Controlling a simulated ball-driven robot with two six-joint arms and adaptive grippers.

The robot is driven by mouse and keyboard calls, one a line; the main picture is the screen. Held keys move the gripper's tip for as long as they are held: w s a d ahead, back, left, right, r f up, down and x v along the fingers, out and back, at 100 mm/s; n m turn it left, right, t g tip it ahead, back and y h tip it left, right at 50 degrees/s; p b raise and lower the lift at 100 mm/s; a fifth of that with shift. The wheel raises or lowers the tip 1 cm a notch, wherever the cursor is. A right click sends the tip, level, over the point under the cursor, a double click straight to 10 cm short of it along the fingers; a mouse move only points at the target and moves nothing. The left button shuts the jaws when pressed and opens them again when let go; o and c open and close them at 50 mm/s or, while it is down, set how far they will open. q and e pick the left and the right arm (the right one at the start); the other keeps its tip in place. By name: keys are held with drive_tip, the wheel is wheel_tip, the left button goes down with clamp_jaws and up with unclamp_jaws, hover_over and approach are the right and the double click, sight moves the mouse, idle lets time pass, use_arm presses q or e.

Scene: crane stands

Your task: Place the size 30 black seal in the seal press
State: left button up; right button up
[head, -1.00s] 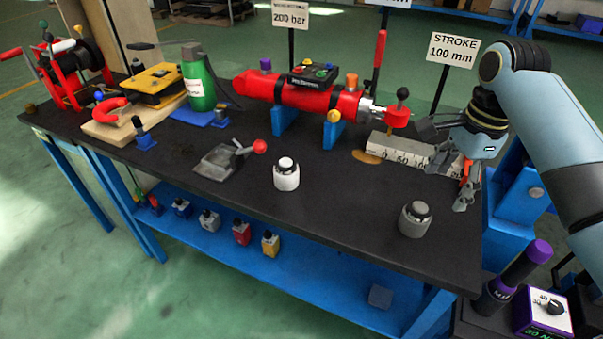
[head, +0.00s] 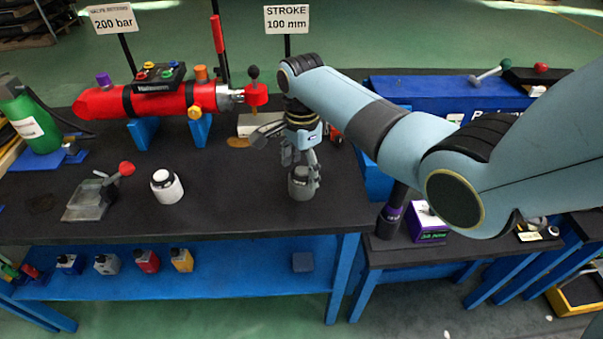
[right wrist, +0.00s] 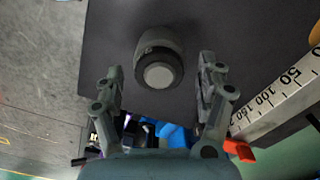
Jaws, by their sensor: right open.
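A grey cylinder (head: 303,189) with a dark ring around its top stands on the black bench near its front right; the right wrist view shows it from above (right wrist: 158,62). A white cylinder (head: 167,192) with a dark ring stands to its left. I cannot read a size on either ring. A grey fixture (head: 85,203) with a red-knobbed lever, possibly the seal press, lies further left. My right gripper (head: 302,167) is open above the grey cylinder; in the right wrist view its fingers (right wrist: 160,75) are on either side, apart from it. My left gripper is not in view.
A red hydraulic cylinder (head: 160,101) rests on blue supports behind. A ruled block (head: 250,125) lies behind my right gripper. A purple-and-white box (head: 427,222) stands on a lower table to the right. Bench space between the white and grey cylinders is clear.

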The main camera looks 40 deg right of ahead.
drive_tip(key=shift+f, duration=0.1)
drive_tip(key=c, duration=1)
drive_tip(key=shift+c, duration=0.2)
